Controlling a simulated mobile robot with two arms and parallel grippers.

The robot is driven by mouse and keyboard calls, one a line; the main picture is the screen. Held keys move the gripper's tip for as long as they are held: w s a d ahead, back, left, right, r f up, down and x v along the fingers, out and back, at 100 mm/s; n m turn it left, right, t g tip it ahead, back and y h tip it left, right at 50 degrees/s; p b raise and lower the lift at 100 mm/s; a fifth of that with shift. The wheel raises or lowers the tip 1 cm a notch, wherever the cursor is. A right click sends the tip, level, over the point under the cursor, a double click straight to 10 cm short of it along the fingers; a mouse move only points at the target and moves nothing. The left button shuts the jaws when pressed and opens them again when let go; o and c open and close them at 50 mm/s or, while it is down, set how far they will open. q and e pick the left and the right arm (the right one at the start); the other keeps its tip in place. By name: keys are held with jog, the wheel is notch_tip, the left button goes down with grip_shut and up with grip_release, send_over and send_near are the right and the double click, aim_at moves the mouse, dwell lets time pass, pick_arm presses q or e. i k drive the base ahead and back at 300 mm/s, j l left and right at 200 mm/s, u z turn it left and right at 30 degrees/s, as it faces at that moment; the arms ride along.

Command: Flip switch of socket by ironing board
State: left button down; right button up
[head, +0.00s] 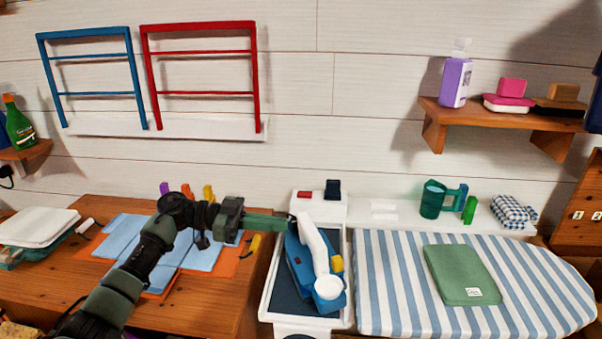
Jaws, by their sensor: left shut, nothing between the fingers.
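A white socket block (319,208) stands at the back end of the ironing board, against the wall. A red switch (305,195) is on its left and a dark blue plug (333,189) is on its right. I cannot tell which way the switch is tipped. The ironing board (393,290) has a blue and white striped cover. My left gripper (286,224) is shut and empty. In the picture it is just below and left of the socket block; I cannot tell whether it touches anything. My right gripper is not in view.
A blue and white iron (306,266) sits on a dark rest tray (263,305) in front of the socket. A green folded cloth (462,274) lies on the board. A green cup (432,199) stands behind it. A wooden desk (215,315) with blue cloths is at left.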

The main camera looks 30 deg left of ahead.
aim_at(302, 194)
jog(key=i+j, duration=0.7)
